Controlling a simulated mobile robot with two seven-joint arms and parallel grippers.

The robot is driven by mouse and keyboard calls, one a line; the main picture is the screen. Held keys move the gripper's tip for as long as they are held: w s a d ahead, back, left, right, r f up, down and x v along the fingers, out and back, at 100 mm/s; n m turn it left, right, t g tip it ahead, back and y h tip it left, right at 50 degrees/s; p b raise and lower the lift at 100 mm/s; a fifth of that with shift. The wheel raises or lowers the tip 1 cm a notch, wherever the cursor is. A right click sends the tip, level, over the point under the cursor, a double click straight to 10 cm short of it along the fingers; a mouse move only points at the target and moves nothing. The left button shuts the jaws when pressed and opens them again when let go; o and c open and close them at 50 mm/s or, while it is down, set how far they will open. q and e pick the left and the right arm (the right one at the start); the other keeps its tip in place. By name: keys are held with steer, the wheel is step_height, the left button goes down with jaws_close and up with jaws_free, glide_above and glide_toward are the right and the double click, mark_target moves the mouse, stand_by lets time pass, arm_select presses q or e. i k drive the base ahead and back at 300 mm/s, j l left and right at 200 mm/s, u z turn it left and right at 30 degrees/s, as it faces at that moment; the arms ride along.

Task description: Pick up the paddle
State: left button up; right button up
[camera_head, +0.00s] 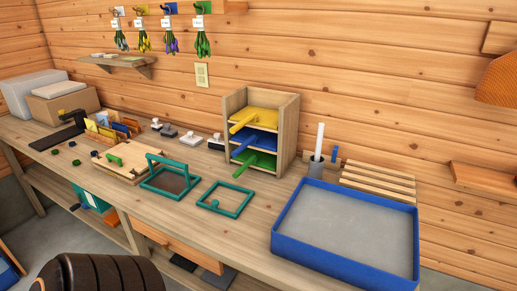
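No thing is clearly marked as the paddle. A white upright stick (319,141) stands in a small grey cup (316,168) behind the blue-rimmed tray; its lower end is hidden in the cup. A wooden shelf box (289,125) holds flat boards with handles sticking out to the front: yellow (262,117), blue (258,143) and green (257,162). I cannot tell which of these is the paddle. Neither of my grippers is in view.
A blue-rimmed tray (349,272) with a grey fill takes up the bench's right end. Teal frames (158,192) (225,211) and a wooden board (128,160) lie on the bench (165,218). A slatted rack (376,181) is behind the tray. A dark ribbed seat back (100,273) stands in front.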

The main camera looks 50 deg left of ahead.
mark_target(319, 138)
steer(key=u, duration=1.55)
